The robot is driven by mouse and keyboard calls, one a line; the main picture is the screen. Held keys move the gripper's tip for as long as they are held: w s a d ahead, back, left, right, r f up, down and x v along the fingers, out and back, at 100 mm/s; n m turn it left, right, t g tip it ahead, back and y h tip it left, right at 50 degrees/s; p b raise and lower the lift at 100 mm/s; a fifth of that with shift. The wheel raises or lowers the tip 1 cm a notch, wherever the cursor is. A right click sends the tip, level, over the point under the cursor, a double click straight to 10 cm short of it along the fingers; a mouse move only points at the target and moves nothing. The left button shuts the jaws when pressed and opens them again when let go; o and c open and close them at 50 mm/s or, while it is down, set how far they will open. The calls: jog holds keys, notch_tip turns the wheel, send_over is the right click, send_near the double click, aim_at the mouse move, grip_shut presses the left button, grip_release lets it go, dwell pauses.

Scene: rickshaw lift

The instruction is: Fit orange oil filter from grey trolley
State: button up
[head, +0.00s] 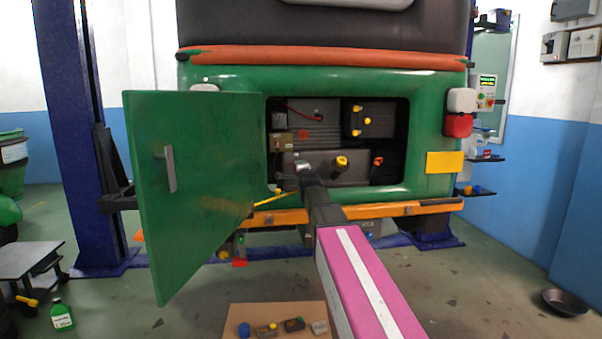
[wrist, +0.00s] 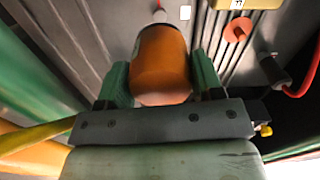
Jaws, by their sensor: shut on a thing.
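In the wrist view the orange oil filter (wrist: 162,62) stands between the two green finger pads of my gripper (wrist: 160,75), which is shut on it. The filter's far end is close to a grey ribbed surface, with a small pale and red part at its tip; I cannot tell whether they touch. In the head view my gripper (head: 302,172) is inside the open engine bay (head: 390,112) of the green rickshaw, and the filter cannot be made out there. The grey trolley (head: 28,260) stands at the far left, partly cut off.
The green door (head: 195,190) hangs open left of the bay. A yellow cap (head: 341,162) and a black part with yellow knobs (head: 357,119) are right of my gripper. The orange bumper (head: 390,209) runs below. A brown board (head: 275,315) with several small items lies below.

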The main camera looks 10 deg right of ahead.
jog(key=n, duration=0.4)
jog(key=shift+n, duration=0.3)
jog(key=w, duration=0.7)
jog(key=shift+w+a, duration=0.1)
jog(key=shift+w, duration=0.45)
dwell(2.8)
